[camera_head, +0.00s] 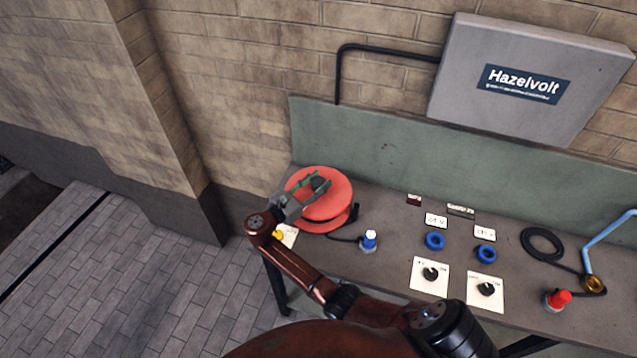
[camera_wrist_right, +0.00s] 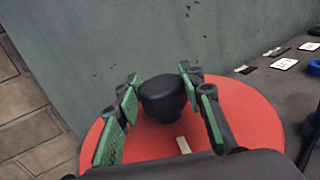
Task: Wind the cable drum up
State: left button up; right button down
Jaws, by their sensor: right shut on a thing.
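The cable drum (camera_head: 333,205) is a red reel lying flat at the left end of the workbench, with a dark cable at its right side. A black knob (camera_wrist_right: 163,98) stands up from the drum's red top disc, which also shows in the right wrist view (camera_wrist_right: 255,125). My right gripper (camera_head: 314,184) reaches over the drum from the left. Its green-padded fingers (camera_wrist_right: 160,95) stand on both sides of the knob and are shut on it. The gripper partly hides the knob in the head view. My left gripper is in neither view.
A plug with a blue base (camera_head: 369,242) stands right of the drum. Blue sockets (camera_head: 435,241) and dial plates (camera_head: 430,274) lie mid-bench. The Hazelvolt box (camera_head: 530,75) hangs behind.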

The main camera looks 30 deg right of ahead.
jog(key=shift+r, duration=0.1)
dwell(0.4)
jog(key=c, duration=1.3)
grip_release()
jog(key=shift+o, duration=0.2)
jog(key=v, duration=1.2)
jog(key=shift+w, duration=0.15)
